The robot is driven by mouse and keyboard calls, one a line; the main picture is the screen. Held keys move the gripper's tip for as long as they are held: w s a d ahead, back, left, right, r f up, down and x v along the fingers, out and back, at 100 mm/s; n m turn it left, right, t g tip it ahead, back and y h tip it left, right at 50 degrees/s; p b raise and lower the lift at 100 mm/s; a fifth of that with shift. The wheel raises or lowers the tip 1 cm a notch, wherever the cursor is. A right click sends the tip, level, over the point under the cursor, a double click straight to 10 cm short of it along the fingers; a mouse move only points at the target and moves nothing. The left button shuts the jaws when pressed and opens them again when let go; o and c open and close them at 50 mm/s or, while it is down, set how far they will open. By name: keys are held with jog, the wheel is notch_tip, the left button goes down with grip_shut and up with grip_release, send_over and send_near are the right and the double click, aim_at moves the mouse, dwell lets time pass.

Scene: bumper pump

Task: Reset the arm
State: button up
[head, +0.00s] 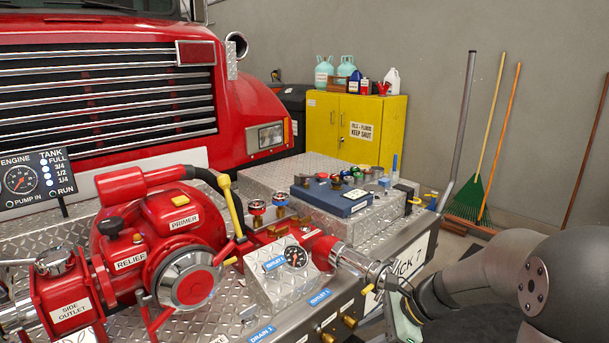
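My dark grey arm comes in from the lower right. My gripper (402,300) is at the front right edge of the pump deck, close to the silver end of the red outlet pipe (352,262). The arm's own links hide much of it, and I cannot tell whether its fingers are open, shut or touching the pipe. The red pump (165,225), labelled PRIMER, RELIEF and SIDE OUTLET, stands to the left on the diamond-plate deck (285,178). A yellow-handled lever (231,205) stands upright on the pump's right side.
A blue box (343,196) and several coloured knobs sit on the deck behind the outlet gauge (295,256). A tank gauge panel (36,180) stands at left. A yellow cabinet (354,130), a green rake (468,199) and an orange-handled broom (500,140) are along the wall.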

jog(key=s+r+n+g+h, duration=0.1)
jog(key=s+n+h, duration=0.7)
jog(key=s+n, duration=1)
jog(key=s+r+p, duration=0.1)
jog(key=s, duration=0.2)
jog(key=shift+s+a+n+g, duration=0.25)
jog(key=shift+s+n+g, duration=0.05)
jog(key=shift+g, duration=0.1)
